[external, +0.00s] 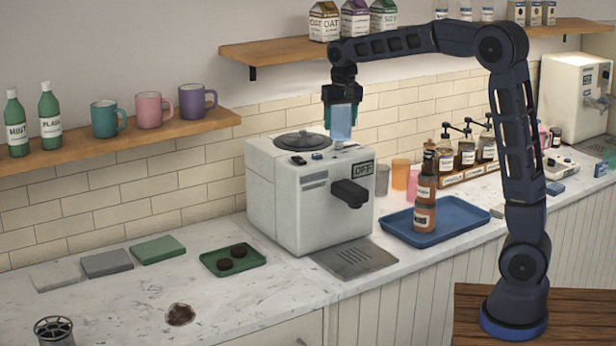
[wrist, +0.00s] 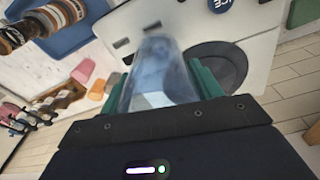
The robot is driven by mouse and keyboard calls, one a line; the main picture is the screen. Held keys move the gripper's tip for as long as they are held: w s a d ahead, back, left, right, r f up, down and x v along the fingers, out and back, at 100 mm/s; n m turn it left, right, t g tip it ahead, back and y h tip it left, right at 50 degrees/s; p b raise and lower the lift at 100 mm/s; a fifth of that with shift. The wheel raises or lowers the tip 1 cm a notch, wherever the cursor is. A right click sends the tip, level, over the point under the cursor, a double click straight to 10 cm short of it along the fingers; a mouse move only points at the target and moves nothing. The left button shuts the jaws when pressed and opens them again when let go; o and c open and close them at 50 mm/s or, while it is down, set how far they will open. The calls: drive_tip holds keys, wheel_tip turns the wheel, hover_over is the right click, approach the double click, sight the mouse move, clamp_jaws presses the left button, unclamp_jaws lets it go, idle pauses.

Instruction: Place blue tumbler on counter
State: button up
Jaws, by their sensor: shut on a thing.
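The blue tumbler (external: 341,123) is translucent and upright in the external view, held above the white coffee machine. My gripper (external: 342,97) is shut on it, with green fingers on either side of its upper part. In the wrist view the tumbler (wrist: 162,75) shows between the two green fingers of my gripper (wrist: 160,92). The counter (external: 130,290) is white marble and runs along the tiled wall, well below the tumbler.
The white coffee machine (external: 295,200) stands directly below the tumbler. A blue tray (external: 455,217) with stacked brown bottles is to its right, near orange and pink cups (external: 400,174). Left of the machine are a green tray (external: 250,262) and a brown spill (external: 180,314). Shelves (external: 150,138) line the wall.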

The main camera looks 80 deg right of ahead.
drive_tip(key=shift+m, duration=0.9)
drive_tip(key=s+d, duration=0.3)
drive_tip(key=d, duration=0.1)
drive_tip(key=shift+s+d, duration=0.4)
drive_tip(key=s+d+f+m+g, duration=0.1)
drive_tip(key=s+d+f+m, duration=0.5)
drive_tip(key=d+m, duration=0.25)
drive_tip(key=s+d+f+m+g, duration=0.1)
drive_tip(key=s+d+f+m, duration=0.5)
drive_tip(key=d+m, duration=0.3)
drive_tip(key=shift+n, duration=0.65)
drive_tip(key=f, duration=0.6)
drive_tip(key=d+f, duration=0.1)
drive_tip(key=f, duration=1.2)
drive_tip(key=shift+w+d+f, duration=0.1)
drive_tip(key=shift+d+f, duration=0.1)
drive_tip(key=shift+f, duration=0.05)
drive_tip(key=shift+f, duration=0.15)
drive_tip(key=o, duration=1.1)
wheel_tip(320, 180, up, 12)
drive_tip(key=w, duration=0.1)
drive_tip(key=shift+w+a, duration=0.15)
drive_tip(key=shift+a, duration=0.25)
